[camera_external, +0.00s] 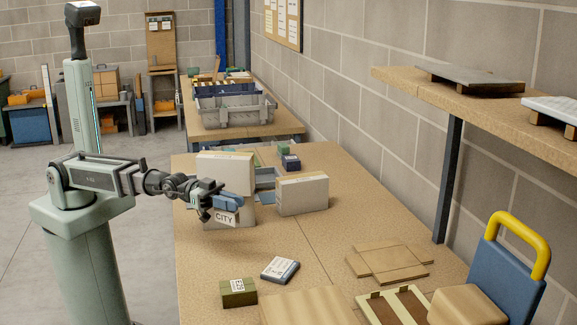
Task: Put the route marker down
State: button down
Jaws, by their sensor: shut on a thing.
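My gripper (208,204) reaches out over the near table, in front of a pale box. It is shut on the route marker (225,218), a small white plate lettered "CITY" that tilts slightly. A blue part shows just above the plate; I cannot tell whether it belongs to the marker. The jaws hide part of the grasp. I cannot tell whether the marker touches the table or the boxes behind it.
A pale box (303,194) stands right of the marker, and another (225,162) is behind it. A green box (238,292) and a white-and-blue packet (280,269) lie nearer on the table (330,235). Flat boards (390,262) lie at right. Bare tabletop separates them.

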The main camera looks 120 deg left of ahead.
jog(key=shift+d, duration=0.1)
jog(key=shift+w+d, duration=0.1)
jog(key=shift+w, duration=0.2)
jog(key=w+d+r+m+h, duration=0.1)
jog(key=w+d+h, duration=0.15)
jog(key=w, duration=1.05)
jog(key=w+d+m+h, duration=0.1)
jog(key=w+d, duration=0.2)
jog(key=w, duration=1.1)
jog(key=shift+w+d+r+m+g+h, duration=1.9)
jog(key=shift+d+m+g+h, duration=1.15)
jog(key=shift+d+h, duration=1.75)
jog(key=shift+m+t, duration=0.45)
notch_tip(320, 180, down, 10)
jog(key=shift+w+d+r, duration=0.1)
jog(key=shift+f, duration=0.2)
